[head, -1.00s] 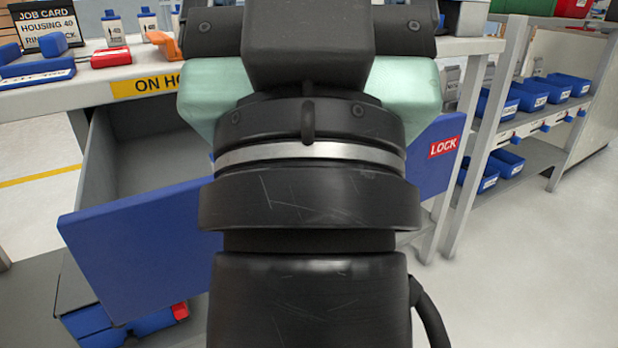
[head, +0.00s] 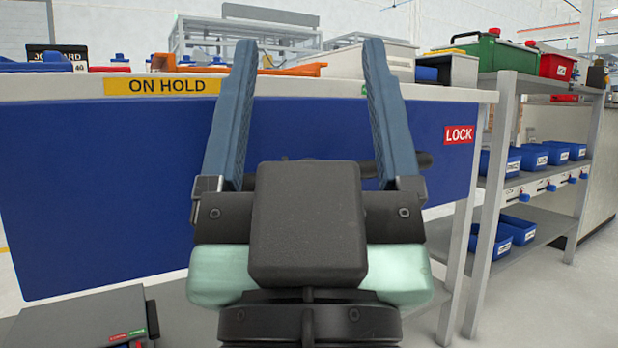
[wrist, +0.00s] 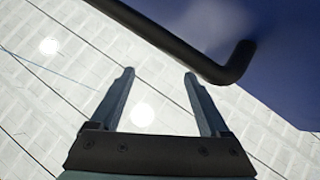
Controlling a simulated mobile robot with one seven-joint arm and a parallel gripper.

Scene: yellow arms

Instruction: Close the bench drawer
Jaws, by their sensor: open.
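The bench drawer's blue front (head: 110,190) spans most of the head view below the bench top, with a red LOCK label at its right end. No drawer interior shows from here, and I cannot tell how far the front stands out. Its black bar handle (head: 424,160) is partly hidden behind my gripper (head: 305,60). My gripper is open and empty, fingers pointing up in the head view, in front of the drawer. In the wrist view the handle (wrist: 178,38) runs beyond the fingertips, its bent end near the right finger; the bar is not between the fingers.
The bench top (head: 60,88) carries an orange tool (head: 290,70), blue items and a job card. A shelf rack (head: 500,180) with blue bins stands at right. A dark grey case (head: 80,318) is below the drawer at lower left.

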